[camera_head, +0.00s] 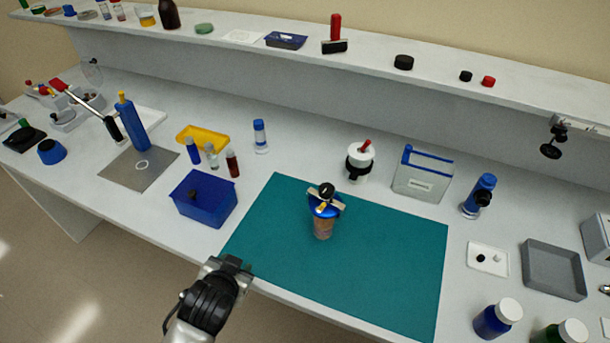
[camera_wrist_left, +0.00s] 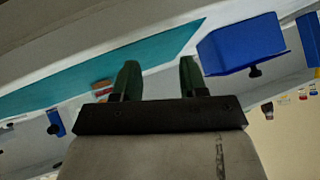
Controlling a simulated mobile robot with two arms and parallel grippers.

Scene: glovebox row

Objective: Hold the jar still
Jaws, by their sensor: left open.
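The jar (camera_head: 323,228) stands upright on the teal mat (camera_head: 390,260). It has a brownish body and a blue top, with a black knob and tan pieces across it. My left gripper (camera_head: 236,264) is at the table's front edge, left of and nearer than the jar, and does not touch it. In the left wrist view its two green fingers (camera_wrist_left: 159,78) are apart with nothing between them. A small brownish-red patch (camera_wrist_left: 103,88) beside one finger may be part of the jar; I cannot tell. My right gripper is not in view.
A blue bin (camera_head: 204,199) stands left of the mat, near the gripper. A white jar with a black band (camera_head: 360,162) and a blue-edged box (camera_head: 424,174) stand behind the mat. A grey tray (camera_head: 553,270) lies at right. The mat around the jar is clear.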

